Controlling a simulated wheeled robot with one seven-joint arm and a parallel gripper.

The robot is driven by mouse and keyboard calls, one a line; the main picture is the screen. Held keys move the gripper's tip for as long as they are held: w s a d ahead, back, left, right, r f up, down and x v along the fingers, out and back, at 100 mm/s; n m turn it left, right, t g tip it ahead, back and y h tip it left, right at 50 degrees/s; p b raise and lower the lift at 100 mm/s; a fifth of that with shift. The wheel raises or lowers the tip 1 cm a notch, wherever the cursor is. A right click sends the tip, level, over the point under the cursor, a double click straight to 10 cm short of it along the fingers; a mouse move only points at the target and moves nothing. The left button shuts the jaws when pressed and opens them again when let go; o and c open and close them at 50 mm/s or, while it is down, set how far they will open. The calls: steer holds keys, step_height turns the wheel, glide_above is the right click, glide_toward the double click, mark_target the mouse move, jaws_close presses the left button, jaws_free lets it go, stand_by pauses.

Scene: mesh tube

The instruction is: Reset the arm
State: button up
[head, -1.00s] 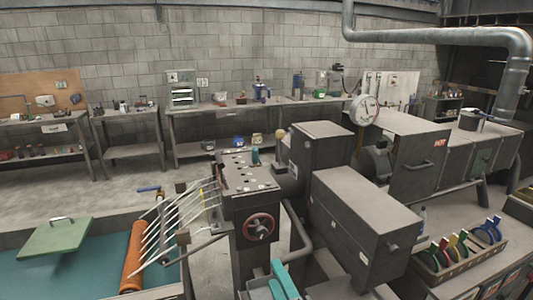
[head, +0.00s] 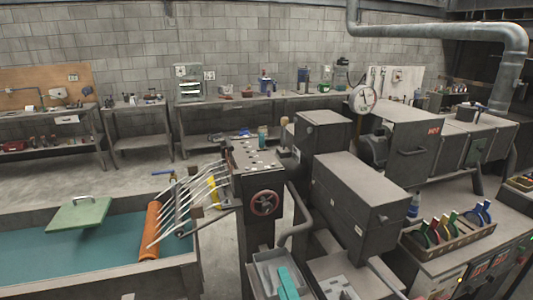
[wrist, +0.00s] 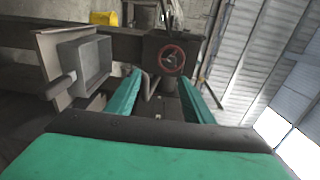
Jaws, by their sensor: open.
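My gripper (head: 283,274) shows at the bottom middle of the head view as a teal finger over a grey tray. In the wrist view its two teal fingers (wrist: 160,88) stand apart with nothing between them. They point toward a dark control stand (head: 255,165) with a red handwheel (head: 265,203), which also shows in the wrist view (wrist: 172,57). The wrist view is rolled, with the ceiling at the right. The fingertips appear clear of the stand.
A grey tray (head: 258,266) lies low beside the gripper, also at left in the wrist view (wrist: 104,50). A large grey machine box (head: 350,195) stands to the right. An orange roll (head: 151,230) with pale rods is at left. Floor is open behind.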

steer(key=s+f+n+g+h, duration=0.1)
steer(key=s+f+n+h, duration=0.4)
steer(key=s+f, duration=1.2)
steer(key=s+a+n, duration=0.2)
steer(key=s+n, duration=0.3)
steer(key=s, duration=0.4)
steer(key=s+a+n, duration=0.2)
steer(key=s+n, duration=0.3)
steer(key=s, duration=0.5)
steer(key=shift+a+g+y, duration=0.25)
steer(key=shift+g+y, duration=0.05)
stand_by(1.0)
steer(key=shift+s, duration=0.1)
stand_by(1.3)
